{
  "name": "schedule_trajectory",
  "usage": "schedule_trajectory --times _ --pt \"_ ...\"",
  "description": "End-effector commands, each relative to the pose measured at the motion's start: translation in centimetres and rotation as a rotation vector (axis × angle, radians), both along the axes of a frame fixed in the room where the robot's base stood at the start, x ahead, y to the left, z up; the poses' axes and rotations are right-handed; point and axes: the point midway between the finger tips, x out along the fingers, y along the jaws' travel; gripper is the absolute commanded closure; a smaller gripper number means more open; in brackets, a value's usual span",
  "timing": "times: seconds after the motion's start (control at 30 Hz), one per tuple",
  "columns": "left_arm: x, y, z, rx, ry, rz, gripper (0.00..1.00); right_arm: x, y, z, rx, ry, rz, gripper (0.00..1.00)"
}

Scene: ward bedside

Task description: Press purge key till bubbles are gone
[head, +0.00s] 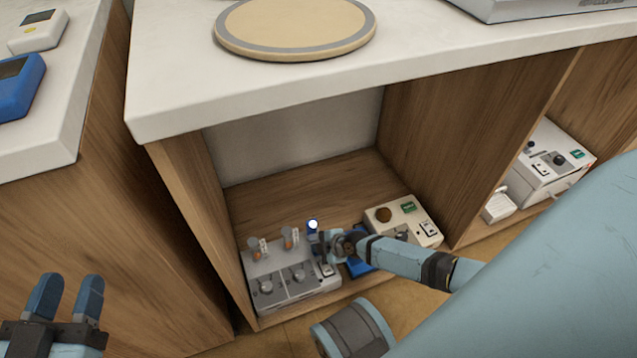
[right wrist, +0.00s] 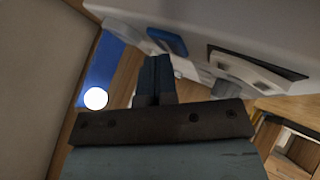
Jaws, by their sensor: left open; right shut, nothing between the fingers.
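A grey device (head: 292,292) with knobs and two small orange-tinted chambers sits in the low wooden cubby. Behind it stands a blue part (head: 313,219) with a glowing white round light; the blue part (right wrist: 97,72) and light also show in the right wrist view. My right gripper (head: 322,245) is shut and empty at the device's right side; its fingertips (right wrist: 157,65) point toward a pale housing with a blue patch (right wrist: 167,40). I cannot tell whether they touch anything. No key is readable as purge, and no bubbles can be made out. My left gripper (head: 69,284) is open and empty, lower left.
A beige unit (head: 418,216) with a brown round part and green label stands to the right in the cubby. A blue object (head: 359,267) lies partly under my right arm. The white counter (head: 180,75) overhangs the cubby, with wooden side walls close by.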

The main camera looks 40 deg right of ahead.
Motion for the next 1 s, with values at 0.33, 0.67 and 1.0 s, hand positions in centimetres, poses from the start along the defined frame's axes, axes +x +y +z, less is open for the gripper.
schedule_trajectory --times 0.33,0.67,1.0 --pt "0.0 0.0 0.7 0.001 0.001 0.000 0.57 -0.1 -0.1 0.9 -0.001 0.001 0.001 1.00" --pt "0.0 0.0 1.2 0.001 0.001 0.000 0.57 -0.1 0.0 1.5 0.000 0.000 0.000 1.00" --pt "0.0 0.0 2.4 0.000 -0.002 0.001 0.57 -0.1 0.0 2.8 -0.001 0.000 0.001 1.00"
